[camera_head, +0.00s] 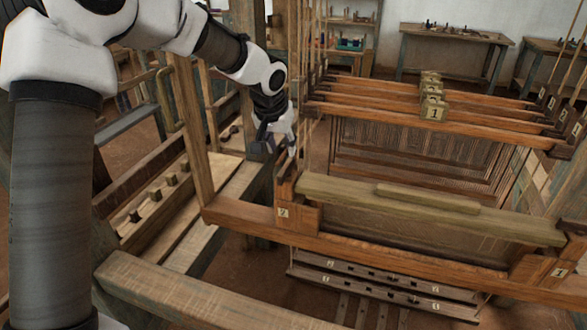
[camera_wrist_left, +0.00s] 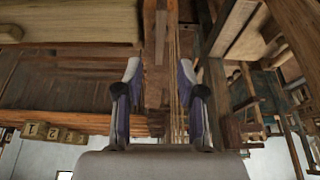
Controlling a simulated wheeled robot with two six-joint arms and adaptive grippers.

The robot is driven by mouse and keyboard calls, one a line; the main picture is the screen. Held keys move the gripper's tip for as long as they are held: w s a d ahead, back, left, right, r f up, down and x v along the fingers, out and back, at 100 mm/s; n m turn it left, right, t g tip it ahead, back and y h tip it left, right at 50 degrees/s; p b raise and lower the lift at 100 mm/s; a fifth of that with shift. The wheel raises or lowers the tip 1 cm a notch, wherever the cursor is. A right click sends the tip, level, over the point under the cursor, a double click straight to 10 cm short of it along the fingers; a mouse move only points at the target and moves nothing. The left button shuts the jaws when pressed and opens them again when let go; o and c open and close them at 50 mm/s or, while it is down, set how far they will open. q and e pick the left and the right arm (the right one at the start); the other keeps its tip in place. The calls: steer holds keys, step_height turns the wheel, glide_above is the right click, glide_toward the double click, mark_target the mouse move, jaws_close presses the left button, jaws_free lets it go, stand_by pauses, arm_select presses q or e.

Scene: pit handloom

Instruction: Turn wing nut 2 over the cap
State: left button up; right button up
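The cap is probably the pale wooden bar (camera_head: 335,194) lying along the top of the loom's front swinging frame. A block marked 2 (camera_head: 283,213) is at the bar's left end, and a block marked 1 (camera_head: 559,271) is at its right end. I cannot make out wing nut 2 itself; it is too small or hidden near my left gripper. My left gripper (camera_head: 292,150) points down just behind and above the bar's left end. In the left wrist view its two fingers (camera_wrist_left: 160,72) are apart, with wooden uprights and cords seen between and beyond them. My right gripper is not in view.
Wooden shafts (camera_head: 420,115) with numbered blocks hang behind the bar. A wooden upright (camera_head: 190,130) stands left of my gripper. A thick front beam (camera_head: 190,290) crosses the lower left. Numbered treadle bars (camera_head: 385,285) lie below. Workbenches (camera_head: 455,35) stand at the back wall.

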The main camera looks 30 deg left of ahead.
mark_target(286, 165)
arm_select(q)
steer(key=shift+w+f, duration=0.15)
steer(key=shift+f, duration=0.2)
steer(key=p+x, duration=0.2)
steer(key=x, duration=0.5)
steer(key=shift+w, duration=0.1)
jaws_close()
